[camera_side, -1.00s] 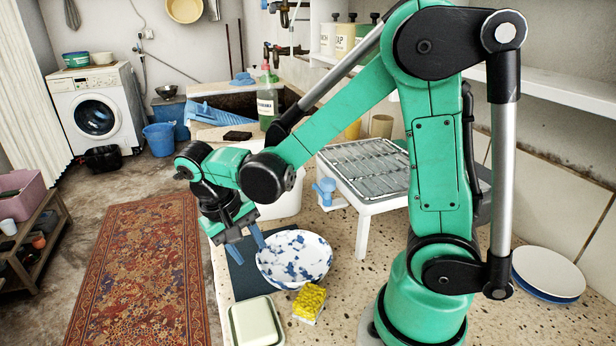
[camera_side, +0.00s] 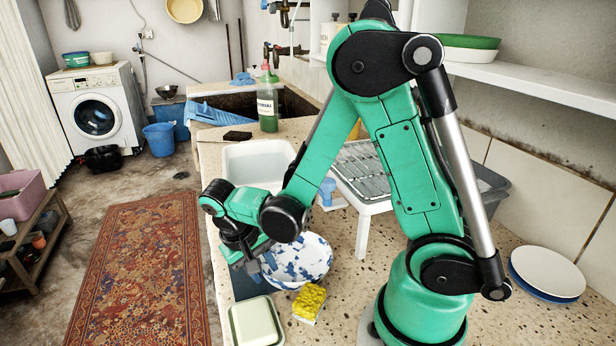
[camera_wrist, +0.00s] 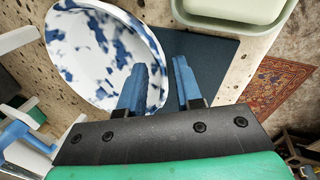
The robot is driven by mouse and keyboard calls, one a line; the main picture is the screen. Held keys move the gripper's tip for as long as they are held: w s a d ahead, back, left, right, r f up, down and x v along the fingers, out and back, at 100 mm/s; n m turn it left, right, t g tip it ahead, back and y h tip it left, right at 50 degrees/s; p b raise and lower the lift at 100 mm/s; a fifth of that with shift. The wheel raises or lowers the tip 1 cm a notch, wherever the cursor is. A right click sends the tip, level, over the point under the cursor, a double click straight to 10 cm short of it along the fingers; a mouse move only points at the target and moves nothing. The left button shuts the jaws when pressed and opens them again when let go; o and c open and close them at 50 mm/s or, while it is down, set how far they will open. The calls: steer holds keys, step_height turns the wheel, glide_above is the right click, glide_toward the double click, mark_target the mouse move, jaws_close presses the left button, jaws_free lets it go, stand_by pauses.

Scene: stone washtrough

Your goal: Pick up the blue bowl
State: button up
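The blue bowl (camera_side: 308,258) is white with blue blotches and stands upright on the speckled counter, partly on a dark mat. It fills the upper left of the wrist view (camera_wrist: 92,45). My gripper (camera_side: 261,268) is low at the bowl's left side in the side view. In the wrist view my gripper (camera_wrist: 162,75) is open, with two blue fingers apart. One finger overlaps the bowl's rim area and the other is over the dark mat (camera_wrist: 212,62) outside it. I cannot tell whether either finger touches the bowl. Nothing is between the fingers except possibly the rim's edge.
A yellow sponge (camera_side: 309,302) and a pale green lidded box (camera_side: 256,321) lie close in front of the bowl. A white basin (camera_side: 258,163) and a white-legged drying rack (camera_side: 365,206) stand behind. Stacked plates (camera_side: 547,274) are at the right.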

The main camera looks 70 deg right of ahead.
jaws_close()
stand_by(1.2)
